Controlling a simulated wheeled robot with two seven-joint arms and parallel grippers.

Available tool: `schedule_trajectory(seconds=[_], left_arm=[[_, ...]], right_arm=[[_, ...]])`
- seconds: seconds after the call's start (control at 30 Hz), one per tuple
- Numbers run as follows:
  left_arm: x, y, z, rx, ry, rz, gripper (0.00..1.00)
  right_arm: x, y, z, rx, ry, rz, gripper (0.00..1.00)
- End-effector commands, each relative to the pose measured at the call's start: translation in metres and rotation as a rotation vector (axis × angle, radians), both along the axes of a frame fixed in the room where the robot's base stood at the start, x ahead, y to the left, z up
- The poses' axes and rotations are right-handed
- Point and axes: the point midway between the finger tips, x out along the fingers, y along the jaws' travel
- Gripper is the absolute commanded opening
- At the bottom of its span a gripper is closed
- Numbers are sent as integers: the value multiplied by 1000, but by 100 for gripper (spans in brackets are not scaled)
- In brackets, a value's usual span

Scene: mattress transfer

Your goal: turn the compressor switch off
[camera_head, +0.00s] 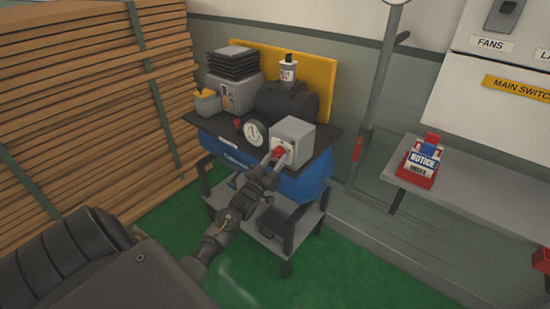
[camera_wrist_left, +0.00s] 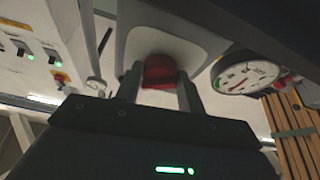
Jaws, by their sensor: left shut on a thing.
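The compressor (camera_head: 240,162) has a blue tank and stands on a small grey cart. A light grey switch box (camera_head: 299,132) sits at its front right corner, with a red switch (camera_head: 277,153) on its face. My left gripper (camera_head: 272,160) reaches the box face and is shut on the red switch. In the left wrist view the red switch (camera_wrist_left: 159,72) lies between the two fingers, with the grey box (camera_wrist_left: 160,40) behind it. The fingers hide part of the switch, and I cannot tell its position. My right gripper is not in view.
A pressure gauge (camera_head: 255,133) stands close left of the box. Stacked planks (camera_head: 90,100) rise at the left. A grey bench (camera_head: 480,190) with a red notice tag holder (camera_head: 422,162) is at the right, below a white switch panel (camera_head: 500,65). Green floor (camera_head: 350,270) lies open in front.

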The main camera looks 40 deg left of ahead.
Motion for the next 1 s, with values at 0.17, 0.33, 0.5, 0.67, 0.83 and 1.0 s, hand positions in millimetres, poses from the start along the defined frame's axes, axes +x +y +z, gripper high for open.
schedule_trajectory(seconds=[0.17, 0.33, 0.5, 0.67, 0.83, 1.0], left_arm=[[0, -2, 3, -149, -2, 2, 16], [0, -4, 4, -311, -5, 2, 16], [0, -6, 6, -471, -8, 1, 16], [0, -7, 7, -612, -12, 1, 16], [0, -8, 7, -740, -15, 0, 16], [0, -9, 7, -835, -16, 0, 16]], right_arm=[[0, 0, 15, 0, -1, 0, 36], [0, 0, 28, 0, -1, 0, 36], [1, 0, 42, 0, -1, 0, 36], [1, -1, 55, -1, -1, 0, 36], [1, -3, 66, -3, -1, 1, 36], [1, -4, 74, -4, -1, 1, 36]])
